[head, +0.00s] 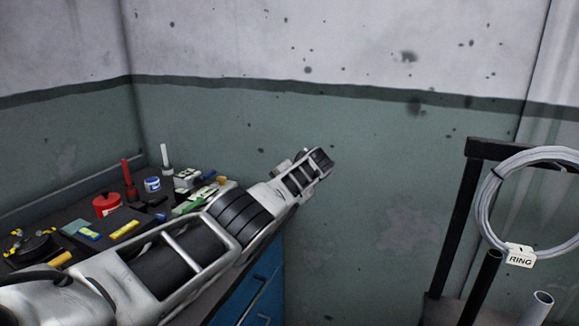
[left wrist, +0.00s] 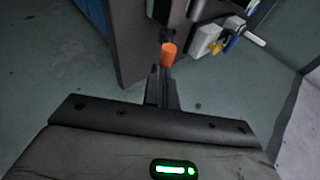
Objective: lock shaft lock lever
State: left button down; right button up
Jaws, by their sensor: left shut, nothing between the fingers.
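In the left wrist view a short orange cylinder-shaped knob (left wrist: 168,50) on a dark stem stands just beyond my left gripper (left wrist: 162,72). It may be the shaft lock lever's handle, but I cannot tell for sure. My left gripper's fingers are shut with nothing between them, and the knob appears close to their tips; I cannot tell whether they touch. In the head view my left arm reaches in from the lower left, and its wrist end is in front of the green wall. No lever shows in the head view. My right gripper is not in view.
A workbench with a blue drawer cabinet (head: 256,297) stands at the left, with a red container (head: 106,205), a blue-white jar (head: 152,184) and several small items on top. A dark rack (head: 463,215) with a coiled grey cable labelled RING (head: 484,205) is at the right.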

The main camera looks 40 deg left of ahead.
pick_arm(q)
jog(key=s+d+r, duration=0.1)
jog(key=d+r, duration=0.2)
jog(key=r, duration=0.2)
jog(key=d+r+p, duration=0.1)
jog(key=d+r, duration=0.2)
jog(key=r, duration=0.3)
jog(key=shift+s+d+r, duration=0.25)
jog(key=shift+s+r, duration=0.05)
jog(key=shift+s, duration=0.05)
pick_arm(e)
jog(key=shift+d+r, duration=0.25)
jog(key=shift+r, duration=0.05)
